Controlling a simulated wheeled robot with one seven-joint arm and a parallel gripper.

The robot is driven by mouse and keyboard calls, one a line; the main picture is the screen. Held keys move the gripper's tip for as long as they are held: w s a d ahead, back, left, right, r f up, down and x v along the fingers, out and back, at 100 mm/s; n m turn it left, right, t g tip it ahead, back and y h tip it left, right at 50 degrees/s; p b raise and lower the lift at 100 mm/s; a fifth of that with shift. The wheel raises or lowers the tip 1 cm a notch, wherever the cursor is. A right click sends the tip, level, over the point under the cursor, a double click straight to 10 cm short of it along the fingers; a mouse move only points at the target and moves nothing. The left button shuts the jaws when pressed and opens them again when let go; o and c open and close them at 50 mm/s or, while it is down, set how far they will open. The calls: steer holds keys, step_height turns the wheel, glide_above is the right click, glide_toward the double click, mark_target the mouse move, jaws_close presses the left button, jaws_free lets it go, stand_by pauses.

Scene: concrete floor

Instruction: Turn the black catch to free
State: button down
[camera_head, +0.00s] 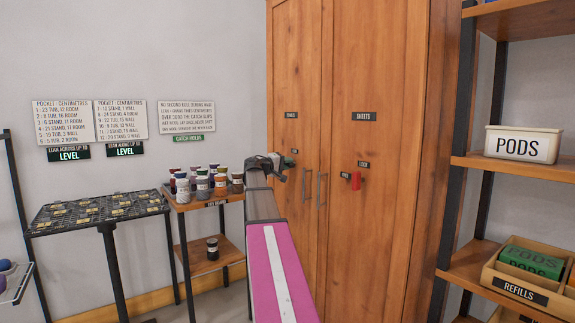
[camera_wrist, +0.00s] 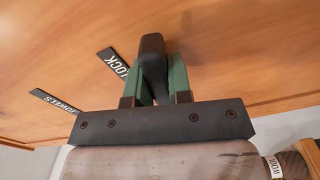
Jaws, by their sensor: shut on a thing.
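The black catch (camera_wrist: 152,50) is on the left door of a wooden cabinet, beside a small black LOCK label. In the wrist view it stands between the two green fingers of my gripper (camera_wrist: 158,75), which is shut on it. In the head view my gripper (camera_head: 284,168) is at the left door (camera_head: 297,60), below the TOWELS label, and my arm and gripper hide the catch there. The catch's exact turn angle is hard to tell.
Two vertical handles are near the door seam. Several jars stand on a small shelf (camera_head: 208,205) at left. A PODS box (camera_head: 523,144) is on the right rack.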

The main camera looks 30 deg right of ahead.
steer(key=shift+f+n, duration=0.1)
steer(key=shift+n, duration=1.5)
steer(key=c, duration=1)
jaws_free()
steer(key=shift+c, duration=0.2)
steer(key=a, duration=1)
steer(key=shift+s+a, duration=0.4)
